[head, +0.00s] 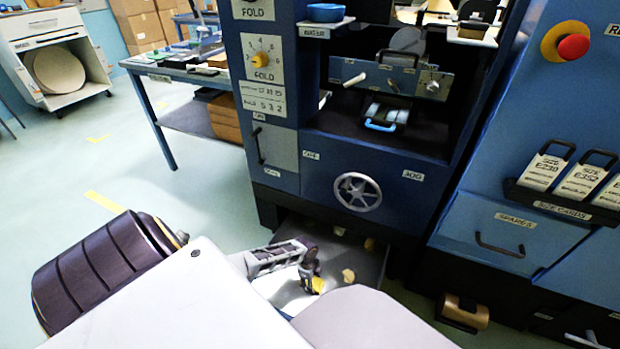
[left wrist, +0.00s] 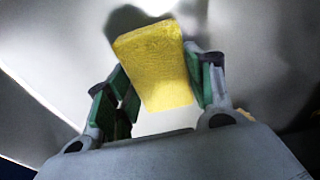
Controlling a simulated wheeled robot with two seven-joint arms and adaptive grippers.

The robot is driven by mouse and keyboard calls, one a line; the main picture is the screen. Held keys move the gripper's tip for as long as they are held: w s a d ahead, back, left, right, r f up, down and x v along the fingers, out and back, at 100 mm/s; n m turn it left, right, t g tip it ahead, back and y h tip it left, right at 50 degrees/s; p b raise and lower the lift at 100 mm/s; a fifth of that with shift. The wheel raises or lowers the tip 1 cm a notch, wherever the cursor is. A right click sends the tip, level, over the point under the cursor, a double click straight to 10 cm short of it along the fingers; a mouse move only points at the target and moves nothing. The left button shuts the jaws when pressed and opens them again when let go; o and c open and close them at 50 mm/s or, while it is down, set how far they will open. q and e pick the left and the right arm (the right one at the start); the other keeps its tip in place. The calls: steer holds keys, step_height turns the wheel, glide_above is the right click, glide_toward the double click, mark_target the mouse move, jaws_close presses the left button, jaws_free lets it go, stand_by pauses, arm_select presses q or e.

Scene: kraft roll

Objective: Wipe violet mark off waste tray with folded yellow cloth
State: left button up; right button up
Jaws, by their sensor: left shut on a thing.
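My left gripper (head: 312,275) reaches down over the waste tray (head: 365,268), which sits low under the blue machine. In the left wrist view the gripper (left wrist: 155,85) is shut on the folded yellow cloth (left wrist: 155,62), with a finger on each side of it. The cloth also shows as a small yellow patch in the head view (head: 318,285). The grey tray surface (left wrist: 60,50) lies behind the cloth, with a dark shadow around it. I cannot tell whether the cloth touches the tray. No violet mark shows in either view. My right gripper is not in view.
Pale scraps (head: 348,275) lie in the tray. The blue machine with its handwheel (head: 358,192) stands over the tray. Floor at left is open.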

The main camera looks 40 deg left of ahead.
arm_select(q)
steer(key=shift+w+a+b, duration=0.25)
steer(key=shift+w+b, duration=0.1)
steer(key=shift+w, duration=0.45)
steer(key=shift+r, duration=0.1)
steer(key=shift+s+d+p, duration=0.2)
steer(key=shift+s+p, duration=0.15)
steer(key=shift+s, duration=0.2)
steer(key=shift+s+d+p, duration=0.25)
steer(key=shift+s+p, duration=0.45)
steer(key=shift+s, duration=0.15)
steer(key=shift+s+d+p, duration=0.15)
steer(key=shift+s+p, duration=0.2)
steer(key=shift+s, duration=0.15)
